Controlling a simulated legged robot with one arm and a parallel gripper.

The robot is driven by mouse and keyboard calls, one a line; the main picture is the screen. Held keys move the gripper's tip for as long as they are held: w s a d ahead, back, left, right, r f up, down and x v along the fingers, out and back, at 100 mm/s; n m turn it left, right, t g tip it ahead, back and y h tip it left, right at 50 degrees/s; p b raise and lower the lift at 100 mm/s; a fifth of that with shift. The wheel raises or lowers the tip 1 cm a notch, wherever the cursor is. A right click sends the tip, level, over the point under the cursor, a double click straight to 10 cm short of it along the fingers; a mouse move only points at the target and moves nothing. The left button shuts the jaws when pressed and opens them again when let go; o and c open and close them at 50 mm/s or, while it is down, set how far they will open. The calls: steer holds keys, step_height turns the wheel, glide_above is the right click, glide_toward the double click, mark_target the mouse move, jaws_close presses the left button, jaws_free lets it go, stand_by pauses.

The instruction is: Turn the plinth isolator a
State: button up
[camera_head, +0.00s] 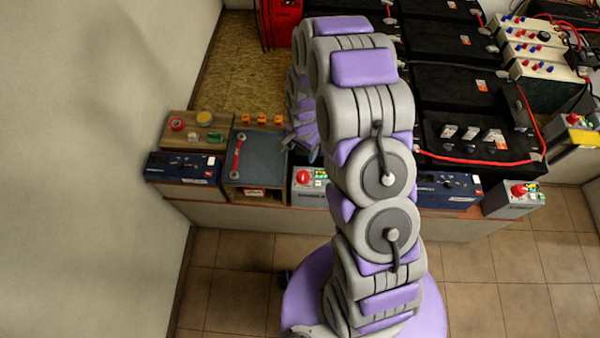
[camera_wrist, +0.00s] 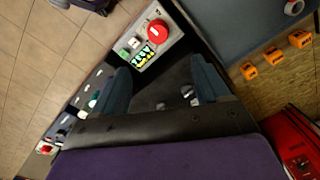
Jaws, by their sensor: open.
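A grey isolator box with a red rotary knob (camera_head: 303,177) stands at the front edge of the bench, left of my arm. In the wrist view its red knob (camera_wrist: 157,32) lies beyond my fingertips, with green and white markings beside it. A second similar isolator with a red knob (camera_head: 518,189) stands at the right front end of the bench. I cannot tell by any label which is isolator a. My gripper (camera_wrist: 160,78) is open and empty, its two blue-grey fingers apart and not touching the knob. In the head view it is mostly hidden behind my arm (camera_head: 314,154).
A dark tray (camera_head: 263,172) with a red-handled tool, orange clips (camera_head: 262,119) and a blue instrument (camera_head: 183,168) are on the left. Black batteries (camera_head: 470,90) with red cables fill the back right. A red case (camera_head: 283,20) stands behind. A wall (camera_head: 90,150) bounds the left.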

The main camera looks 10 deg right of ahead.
step_height(320, 180, down, 3)
steer(key=d, duration=0.3)
steer(key=b, duration=0.1)
glide_above(304, 174)
steer(key=a, duration=0.1)
step_height(304, 174, down, 7)
steer(key=shift+s+f, duration=0.1)
steer(key=shift+s, duration=0.05)
steer(key=f, duration=0.2)
steer(key=d+f, duration=0.1)
steer(key=f, duration=0.4)
steer(key=shift+d+b, duration=0.15)
steer(key=shift+b, duration=0.25)
steer(key=shift+a+f, duration=0.45)
steer(key=shift+a, duration=0.15)
steer(key=shift+d, duration=0.3)
steer(key=shift+c, duration=0.2)
steer(key=shift+d, duration=0.25)
steer(key=shift+c, duration=1.4)
steer(key=shift+a, duration=0.2)
steer(key=c, duration=0.7)
